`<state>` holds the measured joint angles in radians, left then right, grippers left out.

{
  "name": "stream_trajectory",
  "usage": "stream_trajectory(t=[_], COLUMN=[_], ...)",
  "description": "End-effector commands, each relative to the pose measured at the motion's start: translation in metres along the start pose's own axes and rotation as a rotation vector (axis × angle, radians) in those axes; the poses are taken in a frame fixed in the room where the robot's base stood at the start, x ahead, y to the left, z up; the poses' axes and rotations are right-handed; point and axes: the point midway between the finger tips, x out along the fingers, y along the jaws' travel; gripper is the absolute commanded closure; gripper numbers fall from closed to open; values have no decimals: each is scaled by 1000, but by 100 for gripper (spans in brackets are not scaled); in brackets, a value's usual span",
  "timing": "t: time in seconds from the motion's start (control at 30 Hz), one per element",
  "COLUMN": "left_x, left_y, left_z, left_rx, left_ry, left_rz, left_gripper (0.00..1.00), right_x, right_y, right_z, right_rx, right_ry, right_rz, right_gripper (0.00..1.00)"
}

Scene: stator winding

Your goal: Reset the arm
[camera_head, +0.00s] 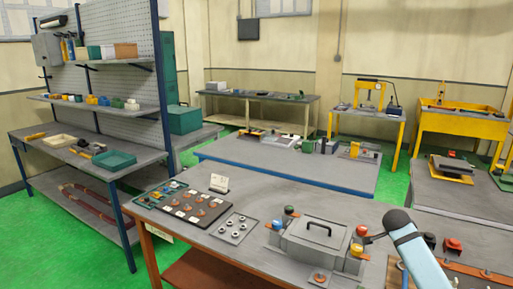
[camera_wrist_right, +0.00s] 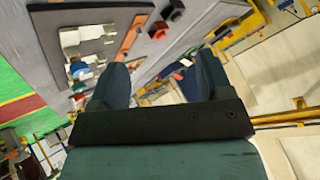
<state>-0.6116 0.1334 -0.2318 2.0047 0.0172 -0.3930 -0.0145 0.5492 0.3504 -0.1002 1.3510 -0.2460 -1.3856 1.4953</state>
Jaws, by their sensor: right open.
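My right arm (camera_head: 412,253) comes in from the lower right of the head view, light blue with a dark joint, above the right part of the front workbench (camera_head: 180,228). In the right wrist view my right gripper (camera_wrist_right: 160,75) shows two dark fingers spread apart with nothing between them. It looks tilted over the scene and clear of the bench items. My left gripper is in neither view.
A shelf rack (camera_head: 115,75) stands left. More tables stand behind.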

Motion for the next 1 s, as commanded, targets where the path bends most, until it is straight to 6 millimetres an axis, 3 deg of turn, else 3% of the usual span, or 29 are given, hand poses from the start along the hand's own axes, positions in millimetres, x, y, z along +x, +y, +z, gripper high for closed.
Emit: stream_trajectory(t=[0.17,0.3,0.67,0.87,1.0], left_x=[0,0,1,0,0], left_y=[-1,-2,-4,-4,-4], left_z=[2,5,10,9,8], left_rx=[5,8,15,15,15], left_ry=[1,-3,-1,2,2], left_rz=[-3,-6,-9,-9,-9], left_gripper=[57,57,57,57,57], right_x=[-9,-27,-78,-65,-61], right_y=[-52,-89,-139,-79,-26], right_z=[8,10,4,75,127], right_rx=[-438,-750,-1194,-1252,-1284], right_ry=[24,158,645,567,492], right_rz=[-330,-574,-889,-918,-939], right_gripper=[28,28,28,28,28])
